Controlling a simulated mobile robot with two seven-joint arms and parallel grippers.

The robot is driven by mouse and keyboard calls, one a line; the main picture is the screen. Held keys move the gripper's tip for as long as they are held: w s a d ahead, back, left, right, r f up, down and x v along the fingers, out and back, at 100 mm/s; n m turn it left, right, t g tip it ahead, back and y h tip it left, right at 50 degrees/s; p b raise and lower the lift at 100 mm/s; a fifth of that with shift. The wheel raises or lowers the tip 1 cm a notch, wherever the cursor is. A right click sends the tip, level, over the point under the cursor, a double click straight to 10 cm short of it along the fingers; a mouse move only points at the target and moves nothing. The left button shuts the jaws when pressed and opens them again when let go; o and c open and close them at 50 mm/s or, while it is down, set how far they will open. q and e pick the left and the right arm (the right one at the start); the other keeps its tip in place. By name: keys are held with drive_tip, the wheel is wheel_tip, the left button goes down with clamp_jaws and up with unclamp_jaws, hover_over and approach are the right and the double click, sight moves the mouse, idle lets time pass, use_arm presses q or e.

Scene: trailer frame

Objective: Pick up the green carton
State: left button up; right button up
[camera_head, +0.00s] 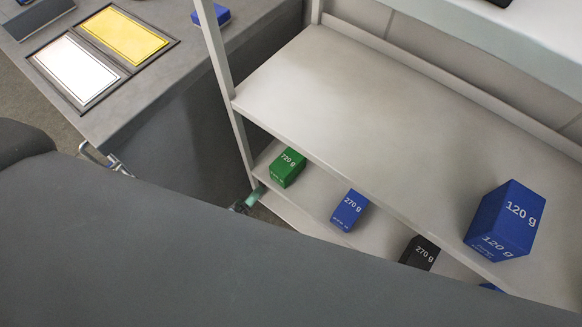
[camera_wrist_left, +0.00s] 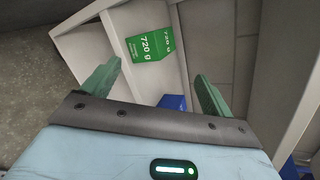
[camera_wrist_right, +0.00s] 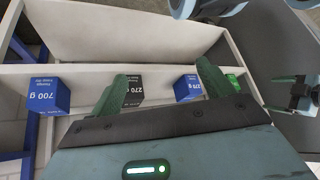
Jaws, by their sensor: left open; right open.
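The green carton (camera_head: 288,167), marked 720 g, stands at the left end of the lower shelf in the head view. My left gripper (camera_head: 252,199) shows partly just below and left of it. In the left wrist view the carton (camera_wrist_left: 150,46) lies beyond the fingertips of the open, empty left gripper (camera_wrist_left: 156,78), apart from them. In the right wrist view the green carton (camera_wrist_right: 234,83) is partly hidden behind a finger. My right gripper (camera_wrist_right: 162,72) is open and empty, facing the shelf. It is hidden in the head view.
A blue 270 g carton (camera_head: 349,210) and a black 270 g carton (camera_head: 419,253) stand farther right on the lower shelf. A blue 120 g carton (camera_head: 505,221) stands on the upper shelf (camera_head: 330,90). A shelf post (camera_head: 221,80) rises left of the green carton. A grey table (camera_head: 150,100) stands left.

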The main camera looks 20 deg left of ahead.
sight(284, 164)
use_arm(q)
drive_tip(key=shift+w+d+f+m+h+b, duration=0.4)
drive_tip(key=shift+w+f+m+b, duration=0.5)
drive_tip(key=shift+w+m, duration=1.25)
drive_tip(key=shift+w+d+f+m+h+b, duration=0.45)
drive_tip(key=shift+w+f+m+b, duration=0.4)
drive_tip(key=shift+w+m, duration=1.35)
drive_tip(key=shift+w+d+f+m+h+b, duration=0.25)
drive_tip(key=shift+w+d+f+m+b, duration=0.45)
drive_tip(key=shift+w+m, duration=1.45)
drive_tip(key=shift+w+d+f+m+b, duration=0.15)
drive_tip(key=shift+w+d+f+b, duration=0.2)
drive_tip(key=shift+w+f+b, duration=0.25)
drive_tip(key=shift+w+d+f+m+b, duration=0.15)
drive_tip(key=shift+w+d+f+b, duration=0.2)
drive_tip(key=shift+w+f+b, duration=0.25)
drive_tip(key=shift+w+d, duration=0.2)
drive_tip(key=shift+w, duration=0.3)
drive_tip(key=c, duration=1.5)
drive_tip(key=shift+w+r, duration=0.1)
drive_tip(key=shift+r, duration=0.05)
drive_tip(key=shift+c, duration=0.9)
